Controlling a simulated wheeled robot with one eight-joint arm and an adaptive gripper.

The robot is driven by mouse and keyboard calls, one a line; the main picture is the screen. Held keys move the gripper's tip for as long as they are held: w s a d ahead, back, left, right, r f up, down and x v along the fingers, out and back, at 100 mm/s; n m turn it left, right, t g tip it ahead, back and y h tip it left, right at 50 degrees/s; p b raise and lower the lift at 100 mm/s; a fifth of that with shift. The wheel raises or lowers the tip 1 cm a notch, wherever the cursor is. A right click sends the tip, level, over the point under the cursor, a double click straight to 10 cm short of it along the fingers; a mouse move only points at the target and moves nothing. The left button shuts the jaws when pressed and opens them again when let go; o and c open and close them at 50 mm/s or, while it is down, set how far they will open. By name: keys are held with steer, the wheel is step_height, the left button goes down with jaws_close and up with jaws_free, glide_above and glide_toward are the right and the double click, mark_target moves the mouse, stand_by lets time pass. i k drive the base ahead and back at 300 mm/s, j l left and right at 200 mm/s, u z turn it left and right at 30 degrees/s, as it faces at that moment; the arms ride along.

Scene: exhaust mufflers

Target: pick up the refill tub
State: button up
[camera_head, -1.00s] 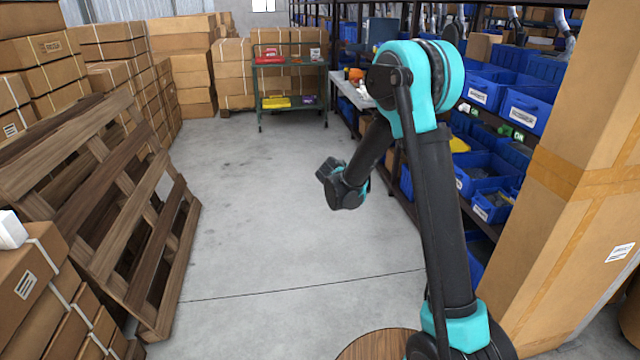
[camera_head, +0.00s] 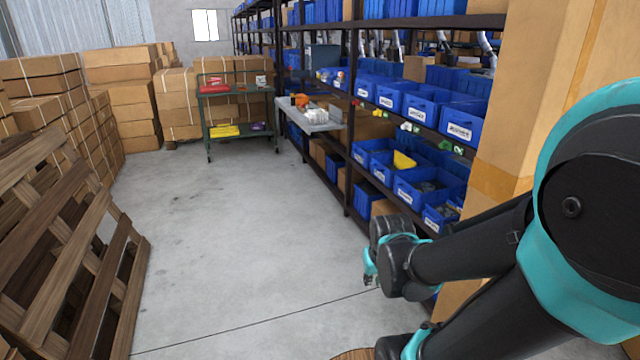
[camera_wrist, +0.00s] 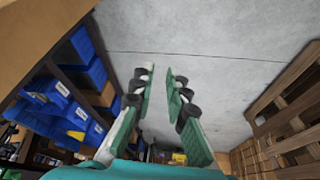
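I cannot make out the refill tub for certain in either view. Small items that are too small to identify lie on a grey side table (camera_head: 318,126) by the shelving, including an orange one (camera_head: 300,100) and white ones. My gripper (camera_wrist: 161,80) is in the wrist view with its two green fingers apart, nothing between them and bare floor beyond. In the head view only part of it shows, a teal piece (camera_head: 370,268) beside my wrist, in front of the shelving and far from the side table.
Shelving with blue bins (camera_head: 375,160) runs along the right. A green cart (camera_head: 238,125) with red and yellow items stands at the back. Stacked cartons (camera_head: 130,100) and a leaning wooden pallet (camera_head: 60,250) fill the left. A tall carton (camera_head: 530,90) stands close right. The middle floor (camera_head: 220,220) is clear.

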mark_target(317, 116)
steer(key=i, duration=1.5)
steer(key=i+j, duration=0.1)
steer(key=i, duration=1.15)
steer(key=i+j+z, duration=0.1)
steer(key=i, duration=0.55)
